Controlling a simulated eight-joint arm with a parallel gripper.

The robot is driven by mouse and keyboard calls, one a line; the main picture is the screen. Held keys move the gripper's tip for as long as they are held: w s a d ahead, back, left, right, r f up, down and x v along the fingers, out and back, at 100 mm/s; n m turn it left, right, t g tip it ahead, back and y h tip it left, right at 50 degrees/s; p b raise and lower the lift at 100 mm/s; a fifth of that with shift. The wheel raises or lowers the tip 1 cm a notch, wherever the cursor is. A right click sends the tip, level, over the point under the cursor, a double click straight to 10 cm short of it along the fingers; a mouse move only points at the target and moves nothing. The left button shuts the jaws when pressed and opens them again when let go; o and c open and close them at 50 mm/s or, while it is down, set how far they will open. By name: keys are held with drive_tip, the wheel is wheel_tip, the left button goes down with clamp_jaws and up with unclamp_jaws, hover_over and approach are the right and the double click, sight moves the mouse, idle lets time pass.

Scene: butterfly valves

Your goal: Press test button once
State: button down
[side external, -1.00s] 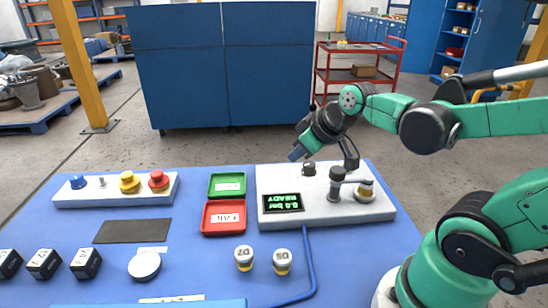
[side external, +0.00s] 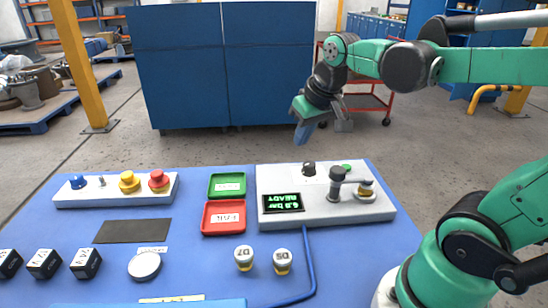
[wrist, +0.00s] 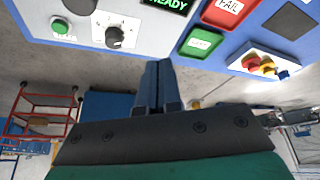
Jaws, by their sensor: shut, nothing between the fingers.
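The grey tester box (side external: 290,218) sits at the right of the blue table. A small green button (side external: 346,168) is on its far right part; in the wrist view the green button (wrist: 60,27) shows at upper left. A black knob (side external: 309,168) is to the button's left, and in the wrist view a dial (wrist: 114,38) surrounds it. The lit display (side external: 284,202) reads READY with a bar value above or below it. My gripper (side external: 302,132) is shut and empty, tilted, in the air above the box's far edge. It touches nothing.
A dark clamp post (side external: 338,183) and a small part (side external: 366,190) stand on the box's right. Green (side external: 227,184) and red (side external: 223,217) trays lie to its left. Two small valves (side external: 244,258) and a blue cable are in front. Open air surrounds my gripper.

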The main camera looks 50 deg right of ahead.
drive_tip(key=d+r+m+g, duration=0.2)
drive_tip(key=d+m+g, duration=0.1)
drive_tip(key=d, duration=0.7)
drive_tip(key=m+g+y, duration=0.1)
drive_tip(key=m, duration=0.2)
hover_over(347, 166)
drive_tip(key=shift+a+f, duration=0.1)
drive_tip(key=shift+f, duration=0.2)
wheel_tip(347, 166, down, 14)
drive_tip(key=shift+f, duration=1)
wheel_tip(347, 166, up, 14)
drive_tip(key=shift+r, duration=0.25)
